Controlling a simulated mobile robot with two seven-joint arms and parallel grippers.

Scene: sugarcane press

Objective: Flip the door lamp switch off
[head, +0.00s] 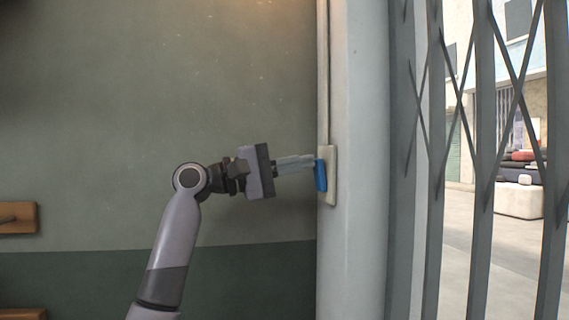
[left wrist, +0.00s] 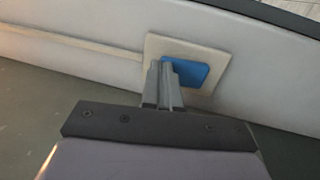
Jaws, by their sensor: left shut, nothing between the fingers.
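The door lamp switch is a blue rocker (head: 321,175) on a cream plate (head: 331,190), fixed to the pale door post. My left gripper (head: 314,162) is shut and empty, with its fingertips at the upper part of the blue rocker. In the left wrist view the closed fingers (left wrist: 162,68) overlap the left end of the blue rocker (left wrist: 192,72) on its plate (left wrist: 212,48). They look to be touching it or very close; I cannot tell which. The fingers hide part of the rocker. My right gripper is not in view.
A thin conduit (head: 323,70) runs up the post from the plate. A folding metal gate (head: 433,160) stands to the right, with a street beyond. The green wall (head: 150,90) is behind my arm, with a wooden piece (head: 20,218) at the far left.

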